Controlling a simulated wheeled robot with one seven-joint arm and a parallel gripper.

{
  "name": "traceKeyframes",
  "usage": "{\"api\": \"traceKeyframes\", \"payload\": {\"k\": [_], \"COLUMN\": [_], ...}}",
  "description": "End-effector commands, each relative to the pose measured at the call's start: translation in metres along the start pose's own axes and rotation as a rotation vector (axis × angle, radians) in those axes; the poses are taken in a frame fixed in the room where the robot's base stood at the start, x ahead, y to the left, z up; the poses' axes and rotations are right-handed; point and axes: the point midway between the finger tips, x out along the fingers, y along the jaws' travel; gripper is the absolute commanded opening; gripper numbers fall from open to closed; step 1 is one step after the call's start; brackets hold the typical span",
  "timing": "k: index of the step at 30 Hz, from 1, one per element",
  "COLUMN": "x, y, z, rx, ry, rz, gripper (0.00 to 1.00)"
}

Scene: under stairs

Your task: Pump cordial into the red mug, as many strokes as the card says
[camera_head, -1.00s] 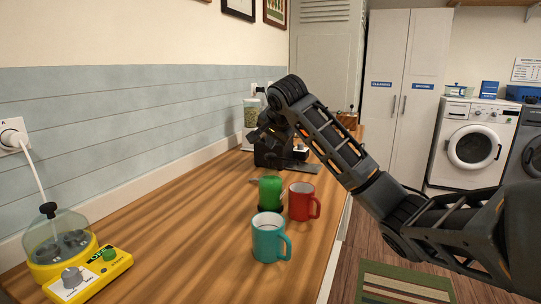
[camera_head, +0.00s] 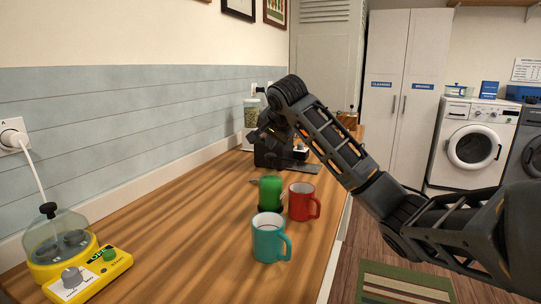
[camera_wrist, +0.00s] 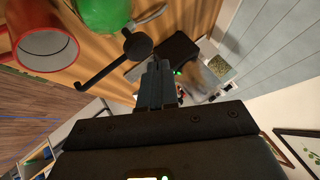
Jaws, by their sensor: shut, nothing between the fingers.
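The red mug (camera_head: 301,203) stands on the wooden counter, just right of a green bottle (camera_head: 270,191). In the wrist view, the red mug (camera_wrist: 45,42) is at the upper left and the green bottle (camera_wrist: 104,12) at the top. A round black pump head (camera_wrist: 137,45) with a thin spout (camera_wrist: 97,77) shows beside them. I cannot tell whether the spout's end is over the mug. My gripper (camera_wrist: 155,78) is shut and empty, its fingertips close to the pump head; contact is unclear. I cannot make out a readable card.
A teal mug (camera_head: 268,240) stands in front of the bottle. A yellow device (camera_head: 82,275) with a clear dome is at the left front, plugged into the wall. A clear container (camera_head: 251,115) stands farther back. The counter's left middle is clear.

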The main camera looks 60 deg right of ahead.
Motion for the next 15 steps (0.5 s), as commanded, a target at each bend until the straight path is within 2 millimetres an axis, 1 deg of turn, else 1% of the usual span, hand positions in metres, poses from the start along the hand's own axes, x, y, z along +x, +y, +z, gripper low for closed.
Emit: {"api": "traceKeyframes", "payload": {"k": [10,15], "x": [0.0004,0.0037], "y": [0.0003,0.0024], "z": [0.0005,0.0035], "rx": [0.0,0.001], "ry": [0.0,-0.003], "rz": [0.0,0.0], "gripper": [0.0,0.0]}}
